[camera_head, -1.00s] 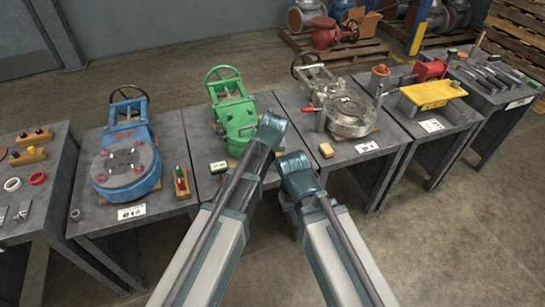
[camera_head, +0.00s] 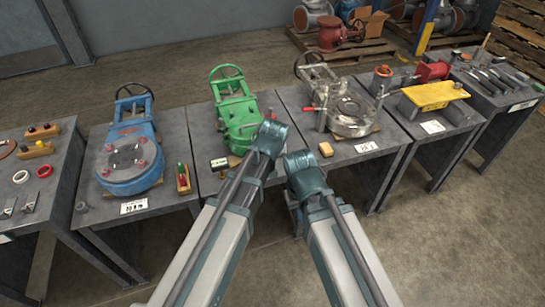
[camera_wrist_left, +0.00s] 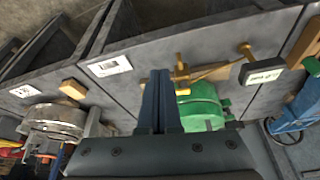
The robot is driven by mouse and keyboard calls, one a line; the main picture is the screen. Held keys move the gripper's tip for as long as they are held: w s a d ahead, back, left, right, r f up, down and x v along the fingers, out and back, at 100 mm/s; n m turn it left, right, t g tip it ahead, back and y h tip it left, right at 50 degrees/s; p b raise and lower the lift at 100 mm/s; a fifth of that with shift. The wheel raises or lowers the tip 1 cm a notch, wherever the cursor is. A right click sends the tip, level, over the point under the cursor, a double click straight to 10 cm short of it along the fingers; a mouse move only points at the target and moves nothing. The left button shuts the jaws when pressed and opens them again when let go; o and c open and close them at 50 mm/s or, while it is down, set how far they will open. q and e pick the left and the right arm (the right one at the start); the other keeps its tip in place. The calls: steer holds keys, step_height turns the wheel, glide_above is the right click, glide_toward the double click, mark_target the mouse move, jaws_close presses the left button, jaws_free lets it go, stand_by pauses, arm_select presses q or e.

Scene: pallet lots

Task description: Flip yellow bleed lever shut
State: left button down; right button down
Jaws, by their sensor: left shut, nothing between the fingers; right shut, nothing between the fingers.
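The green valve (camera_head: 238,112) stands on a grey table in the middle of the head view. In the left wrist view the green valve (camera_wrist_left: 203,105) has a brass-coloured pipe at its front, with a small yellow lever (camera_wrist_left: 181,72) standing across it. My left gripper (camera_wrist_left: 161,74) is shut and empty, its fingertips just left of the lever in that view; I cannot tell the depth gap. In the head view my left arm hides the lever area. My right gripper (camera_head: 296,218) shows only partly, low beside the table's front edge, shut and apart from the valve.
A small display box (camera_head: 219,164) sits left of my left arm. A yellow block (camera_head: 326,149) lies before the silver valve (camera_head: 350,112). The blue valve (camera_head: 130,165) stands on the left table. The floor (camera_head: 440,240) at front right is clear.

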arm_select(q)
steer(key=p+v, duration=0.6)
steer(key=v, duration=0.2)
steer(key=shift+r, duration=0.2)
steer(key=shift+w+a, duration=0.1)
steer(key=s+a+f+m+g, duration=0.2)
steer(key=s+a+g, duration=0.2)
steer(key=s+a, duration=0.8)
steer(key=s+d+r+m+p, duration=0.3)
steer(key=d+r+p, duration=0.4)
steer(key=d, duration=0.2)
steer(key=shift+s+d+r+m+g, duration=0.2)
steer(key=shift+s+d+m+g, duration=0.1)
steer(key=shift+s+m, duration=0.1)
steer(key=shift+w, duration=0.1)
